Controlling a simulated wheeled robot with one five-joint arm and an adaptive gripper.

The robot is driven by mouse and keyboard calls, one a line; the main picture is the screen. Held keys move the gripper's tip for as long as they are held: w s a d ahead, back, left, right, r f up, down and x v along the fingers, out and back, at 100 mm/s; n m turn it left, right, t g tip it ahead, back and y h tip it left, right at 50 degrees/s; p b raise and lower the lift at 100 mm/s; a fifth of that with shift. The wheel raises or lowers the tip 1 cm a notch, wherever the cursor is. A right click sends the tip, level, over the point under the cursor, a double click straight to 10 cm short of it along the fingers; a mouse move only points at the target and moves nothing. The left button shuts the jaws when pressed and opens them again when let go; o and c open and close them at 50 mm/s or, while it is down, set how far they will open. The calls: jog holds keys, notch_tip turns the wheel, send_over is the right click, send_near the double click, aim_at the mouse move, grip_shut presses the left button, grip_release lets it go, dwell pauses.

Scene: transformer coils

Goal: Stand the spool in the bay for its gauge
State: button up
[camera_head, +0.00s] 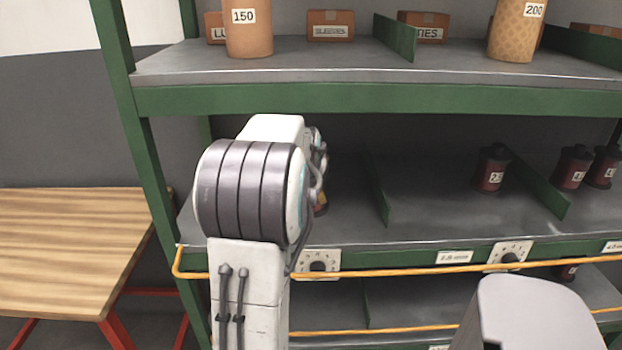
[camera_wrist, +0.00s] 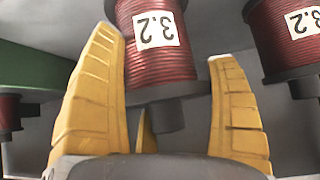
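In the wrist view, a spool (camera_wrist: 160,68) with dark red winding, dark flanges and a white 3.2 label is between the two yellow fingers of my gripper (camera_wrist: 165,75). The left finger is close beside it. A gap shows between the spool and the right finger, so the gripper looks open. In the head view my arm hides the gripper; a sliver of a dark red spool (camera_head: 321,195) shows behind it. The bay with the 2.8 mm tag (camera_head: 454,257) has one dark red spool (camera_head: 491,170) standing at its back right.
A second 3.2 spool (camera_wrist: 287,35) is close to the right finger. A green divider (camera_wrist: 35,72) is on the left, with another spool (camera_wrist: 12,115) beyond. In the head view, green dividers (camera_head: 378,190) part the middle shelf, and a yellow rail (camera_head: 400,271) runs along its front.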

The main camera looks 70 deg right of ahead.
jog(key=o, duration=0.3)
jog(key=shift+r, duration=0.2)
jog(key=shift+v, duration=3.7)
jog(key=shift+a, duration=0.1)
